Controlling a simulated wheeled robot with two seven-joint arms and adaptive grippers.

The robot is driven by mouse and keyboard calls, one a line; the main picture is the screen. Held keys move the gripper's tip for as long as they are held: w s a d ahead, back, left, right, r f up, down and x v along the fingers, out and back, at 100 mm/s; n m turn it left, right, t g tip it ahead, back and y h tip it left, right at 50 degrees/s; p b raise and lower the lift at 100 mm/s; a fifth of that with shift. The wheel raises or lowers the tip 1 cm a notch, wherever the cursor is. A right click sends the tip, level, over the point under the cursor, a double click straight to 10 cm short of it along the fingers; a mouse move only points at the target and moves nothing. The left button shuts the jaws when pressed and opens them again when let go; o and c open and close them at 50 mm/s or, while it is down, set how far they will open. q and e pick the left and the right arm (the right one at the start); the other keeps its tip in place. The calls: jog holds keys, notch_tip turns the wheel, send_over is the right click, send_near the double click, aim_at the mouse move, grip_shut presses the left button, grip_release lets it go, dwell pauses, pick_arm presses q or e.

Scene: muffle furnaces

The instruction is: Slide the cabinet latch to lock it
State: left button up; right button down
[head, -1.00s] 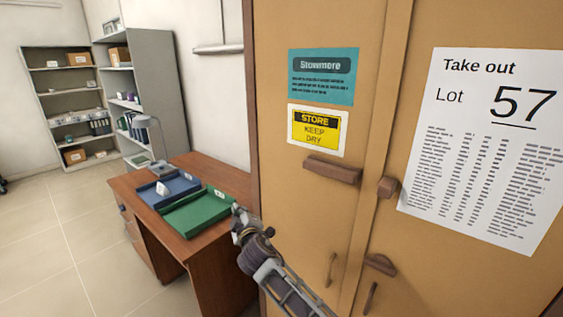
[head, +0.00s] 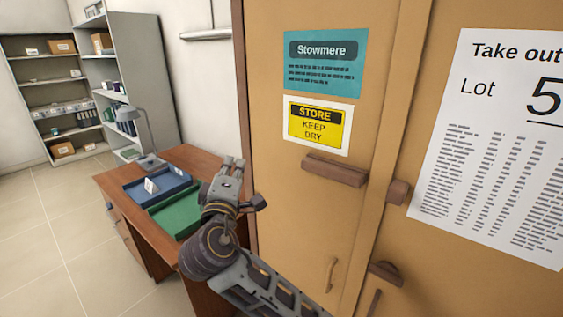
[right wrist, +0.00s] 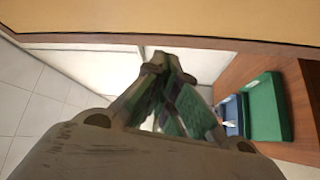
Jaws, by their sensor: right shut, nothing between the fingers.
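The tan cabinet (head: 300,215) has a brown latch bar (head: 335,170) on its left door, below the yellow label. A brown block (head: 397,191) sits on the right door beside it, with a gap between them. A second brown piece (head: 386,273) is lower on the right door. My right gripper (head: 234,164) is shut and empty, left of the latch and apart from it, in front of the cabinet's left edge. Its closed fingers also show in the right wrist view (right wrist: 166,65). My left gripper is not in view.
A wooden desk (head: 128,205) with a blue tray (head: 135,190), a green tray (head: 160,217) and a lamp (head: 143,125) stands left of the cabinet. Two door handles (head: 330,273) are low on the cabinet. Grey shelves (head: 155,60) stand behind. The floor at left is clear.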

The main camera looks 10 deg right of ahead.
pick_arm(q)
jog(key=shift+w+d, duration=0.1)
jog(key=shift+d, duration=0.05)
pick_arm(e)
jog(key=s+d+f+g+h, duration=0.2)
jog(key=d+g+h, duration=0.2)
jog(key=d, duration=0.2)
jog(key=shift+s+d+f+h, duration=0.2)
jog(key=shift+s+f+h, duration=0.05)
jog(key=shift+s+h, duration=0.15)
